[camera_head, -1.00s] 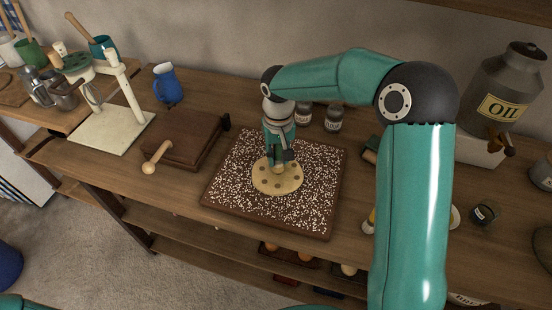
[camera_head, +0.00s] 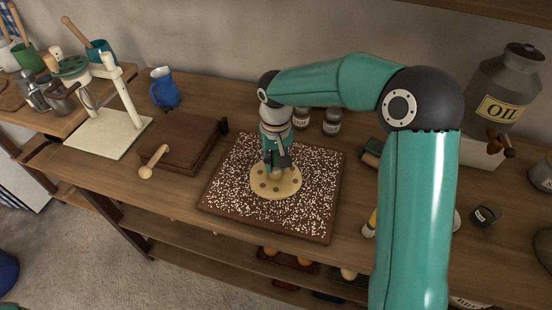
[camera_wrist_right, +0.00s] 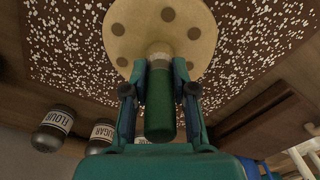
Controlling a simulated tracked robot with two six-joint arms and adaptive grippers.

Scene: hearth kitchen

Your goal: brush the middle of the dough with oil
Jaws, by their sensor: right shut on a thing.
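The dough (camera_head: 284,187) is a flat pale round with dark dimples, lying on a brown board (camera_head: 228,202) speckled with white; it also fills the top of the right wrist view (camera_wrist_right: 127,35). My right gripper (camera_head: 277,163) is above the dough. In the right wrist view its fingers (camera_wrist_right: 159,85) are shut on the green handle of a brush (camera_wrist_right: 159,105). The pale end of the brush points at the middle of the dough; I cannot tell for sure whether it touches. The oil can (camera_head: 503,90), grey with an OIL label, stands at the right. My left gripper is not in view.
A small dark jar (camera_head: 486,214) is at the right.

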